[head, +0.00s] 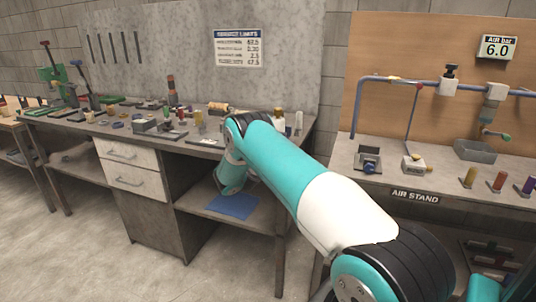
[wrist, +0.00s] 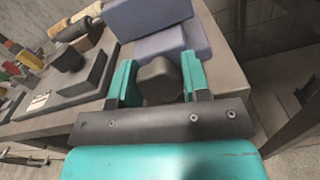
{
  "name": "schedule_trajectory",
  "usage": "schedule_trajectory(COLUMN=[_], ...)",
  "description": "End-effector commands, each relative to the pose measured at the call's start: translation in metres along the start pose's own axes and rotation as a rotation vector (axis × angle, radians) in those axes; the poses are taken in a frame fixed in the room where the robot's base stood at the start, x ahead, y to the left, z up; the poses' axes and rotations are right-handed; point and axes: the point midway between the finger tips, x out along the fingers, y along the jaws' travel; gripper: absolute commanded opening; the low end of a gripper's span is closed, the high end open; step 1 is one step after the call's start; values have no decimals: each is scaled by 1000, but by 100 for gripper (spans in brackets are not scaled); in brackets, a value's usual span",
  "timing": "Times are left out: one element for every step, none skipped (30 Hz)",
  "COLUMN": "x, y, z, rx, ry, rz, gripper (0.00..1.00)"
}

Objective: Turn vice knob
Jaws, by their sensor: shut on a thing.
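In the wrist view, the vice (wrist: 178,42) is a blue-grey block shape at the edge of a grey bench. Its dark, rounded knob (wrist: 160,85) faces the camera. My gripper (wrist: 157,68) has a teal finger on each side of the knob and is shut on it. The knob's far side is hidden. In the head view, my arm reaches to the right end of the left workbench (head: 85,127) and bends down there. It hides the gripper, the knob and the vice in that view.
In the wrist view, a dark flat tray (wrist: 75,95) with blocks lies left of the vice. In the head view, drawers (head: 130,170) and a lower shelf with a blue sheet (head: 232,206) sit under the bench. The air stand bench (head: 440,203) stands to the right, with open floor in front left.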

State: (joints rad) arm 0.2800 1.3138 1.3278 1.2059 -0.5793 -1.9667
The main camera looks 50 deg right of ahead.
Motion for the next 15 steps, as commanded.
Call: schedule_trajectory(x=[0, 0, 0, 0, 0, 0, 0, 0, 0, 0, 0, 0, 0, 0, 0], y=[-1, -1, -1, -2, -2, -2, -2, -2, -2, -2, -2, -2, -2, -2, -2], z=[-1, -2, -3, -4, -4, -4, -4, -3, -3, -2, -2, -1, -1, 0, 0], rx=[15, 36, 71, 101, 132, 172, 198, 220, 243, 255, 264, 269, 269, 269, 268], ry=[0, 0, 0, 0, -1, -1, -1, -1, 0, 0, 0, 0, 0, 0, 1], rz=[-1, -1, -1, -1, -1, -1, -1, -1, -1, -1, -2, -2, -2, -2, -2], gripper=[19, 19, 19, 20, 20, 20, 20, 20, 20, 20, 20, 20, 20, 20, 20])
